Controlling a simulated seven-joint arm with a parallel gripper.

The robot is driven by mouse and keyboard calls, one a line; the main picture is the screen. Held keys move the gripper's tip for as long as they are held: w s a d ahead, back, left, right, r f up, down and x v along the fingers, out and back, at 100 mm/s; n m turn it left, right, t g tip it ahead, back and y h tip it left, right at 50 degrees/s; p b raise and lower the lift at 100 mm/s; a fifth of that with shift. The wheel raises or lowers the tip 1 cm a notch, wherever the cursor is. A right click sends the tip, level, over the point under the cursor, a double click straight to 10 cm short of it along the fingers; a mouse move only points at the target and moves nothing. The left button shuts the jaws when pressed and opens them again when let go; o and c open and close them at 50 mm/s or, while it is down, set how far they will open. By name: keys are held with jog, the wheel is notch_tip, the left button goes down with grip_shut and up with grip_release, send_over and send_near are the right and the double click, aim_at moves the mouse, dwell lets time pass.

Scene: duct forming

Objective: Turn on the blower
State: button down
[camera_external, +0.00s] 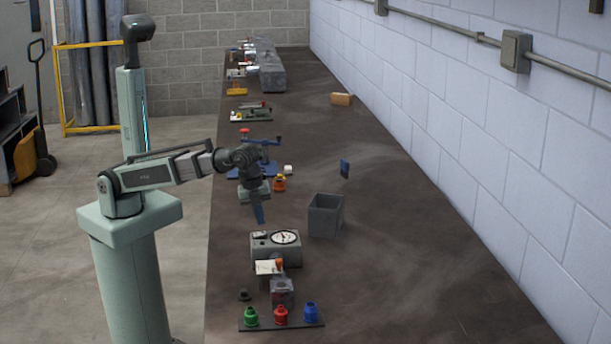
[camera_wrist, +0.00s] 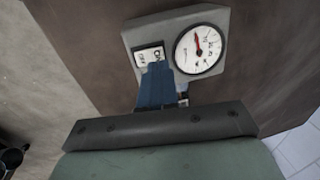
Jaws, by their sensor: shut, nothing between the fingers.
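The blower looks to be the grey box (camera_external: 290,251) with a round white dial, on the bench in front of my arm. The wrist view shows the same box (camera_wrist: 180,19) with its dial (camera_wrist: 201,48) and a red needle. A white switch (camera_wrist: 150,53) with dark lettering sits left of the dial. My gripper (camera_external: 259,219) points down just above the box, its blue fingers shut and empty. In the wrist view the fingertips (camera_wrist: 158,68) overlap the lower part of the switch and partly hide it. I cannot tell whether they touch it.
A grey open bin (camera_external: 325,216) stands right of and behind the box. Nearer the camera are a small clear-and-grey block (camera_external: 282,292) and a dark rack (camera_external: 311,325) with green, red and blue fittings. The bench's right side is mostly clear along the wall.

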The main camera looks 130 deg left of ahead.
aim_at(263, 232)
jog(key=shift+w+a+f, duration=0.1)
jog(key=shift+f, duration=0.65)
jog(key=shift+w+a+f, duration=0.1)
jog(key=shift+f, duration=0.65)
jog(key=shift+a+f, duration=0.1)
jog(key=shift+f, duration=0.05)
jog(key=shift+s+d, duration=0.15)
jog(key=shift+d, duration=0.05)
jog(key=shift+s+d+r, duration=0.2)
jog(key=shift+s+d, duration=0.2)
jog(key=shift+r, duration=0.1)
notch_tip(263, 232, up, 14)
jog(key=w+a, duration=0.1)
jog(key=shift+w+a+f, duration=0.2)
jog(key=shift+w+a, duration=0.15)
